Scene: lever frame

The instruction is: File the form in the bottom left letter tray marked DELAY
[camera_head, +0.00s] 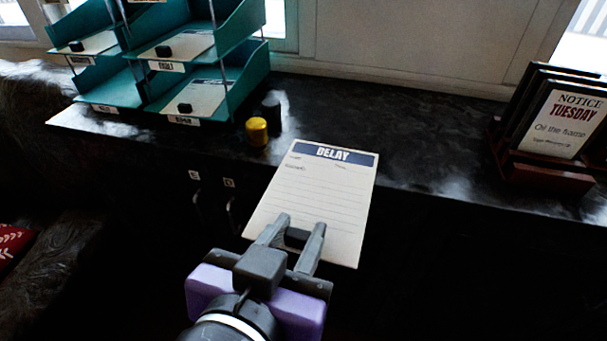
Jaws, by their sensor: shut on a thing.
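The form (318,194) is a cream sheet with a dark blue DELAY header and ruled lines. My gripper (295,228) is shut on a dark block at its near edge and holds it in front of the dark counter. The teal letter trays (237,92) stand at the back left in stacked columns. The bottom left tray (112,92) has a small white label, too blurred to read. The bottom right tray's label (184,121) is also hard to read. Papers with dark blocks lie in several trays; I see no paper in the bottom left one.
A yellow-capped object (257,131) and a dark cylinder (271,112) stand right of the trays. A wooden holder (545,172) with a NOTICE TUESDAY card (566,122) stands at the right. The counter (420,135) between is clear.

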